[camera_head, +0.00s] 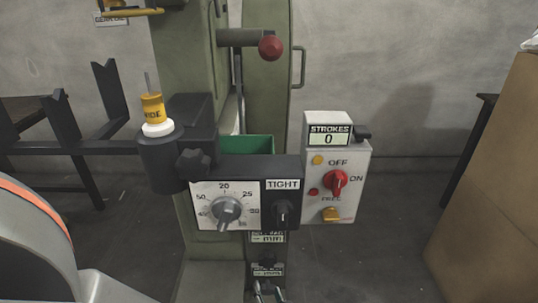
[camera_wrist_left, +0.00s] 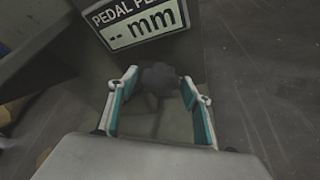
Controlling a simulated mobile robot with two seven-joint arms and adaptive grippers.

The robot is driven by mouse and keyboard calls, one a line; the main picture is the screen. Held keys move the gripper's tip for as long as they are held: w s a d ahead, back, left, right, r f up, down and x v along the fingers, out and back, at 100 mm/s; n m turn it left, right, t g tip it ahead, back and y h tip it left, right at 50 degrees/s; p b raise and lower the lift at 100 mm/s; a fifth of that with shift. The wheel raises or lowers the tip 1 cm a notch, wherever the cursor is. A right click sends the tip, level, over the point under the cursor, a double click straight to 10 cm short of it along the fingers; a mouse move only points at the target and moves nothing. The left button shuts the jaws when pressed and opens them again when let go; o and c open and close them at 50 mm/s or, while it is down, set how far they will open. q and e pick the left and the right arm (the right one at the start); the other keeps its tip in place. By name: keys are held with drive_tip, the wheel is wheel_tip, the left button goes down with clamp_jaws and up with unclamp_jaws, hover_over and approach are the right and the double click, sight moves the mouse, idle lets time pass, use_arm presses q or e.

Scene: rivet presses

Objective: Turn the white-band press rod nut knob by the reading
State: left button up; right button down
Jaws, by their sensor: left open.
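In the left wrist view a dark lobed knob (camera_wrist_left: 160,78) sits below a label plate (camera_wrist_left: 135,22) with "PEDAL" and "-- mm" on it. My left gripper (camera_wrist_left: 158,92) is open, its teal-and-white fingers on either side of the knob; I cannot tell whether they touch it. In the head view my left gripper (camera_head: 268,291) shows small at the bottom edge, low on the green press (camera_head: 270,80). A yellow "WIDE" piece (camera_head: 153,106) with a white band (camera_head: 158,129) stands on the press's dark head. My right gripper is not in view.
A dial (camera_head: 226,210), a "TIGHT" knob (camera_head: 283,211) and a switch box (camera_head: 334,205) reading STROKES 0 hang above my gripper. A red ball handle (camera_head: 271,47) is higher up. A cardboard box (camera_head: 490,190) stands at right. Floor between box and press is clear.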

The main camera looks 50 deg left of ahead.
use_arm(q)
drive_tip(key=n+t+h, duration=0.1)
drive_tip(key=n, duration=0.1)
drive_tip(key=shift+a+r+n+h, duration=0.1)
drive_tip(key=shift+n+h, duration=0.2)
drive_tip(key=shift+n, duration=0.1)
drive_tip(key=shift+n+t+h, duration=0.4)
drive_tip(key=shift+n+t, duration=0.2)
drive_tip(key=shift+n, duration=0.2)
drive_tip(key=s+d+r+n+h+p, duration=0.3)
drive_tip(key=d+r+p, duration=0.6)
drive_tip(key=r, duration=0.3)
drive_tip(key=s+d+r+n+h+p, duration=0.4)
drive_tip(key=d+r+n+p, duration=0.4)
drive_tip(key=r+p, duration=0.3)
wheel_tip(320, 180, up, 2)
drive_tip(key=shift+s+d+r+h, duration=0.1)
drive_tip(key=shift+s+d+h, duration=0.25)
drive_tip(key=shift+s, duration=0.25)
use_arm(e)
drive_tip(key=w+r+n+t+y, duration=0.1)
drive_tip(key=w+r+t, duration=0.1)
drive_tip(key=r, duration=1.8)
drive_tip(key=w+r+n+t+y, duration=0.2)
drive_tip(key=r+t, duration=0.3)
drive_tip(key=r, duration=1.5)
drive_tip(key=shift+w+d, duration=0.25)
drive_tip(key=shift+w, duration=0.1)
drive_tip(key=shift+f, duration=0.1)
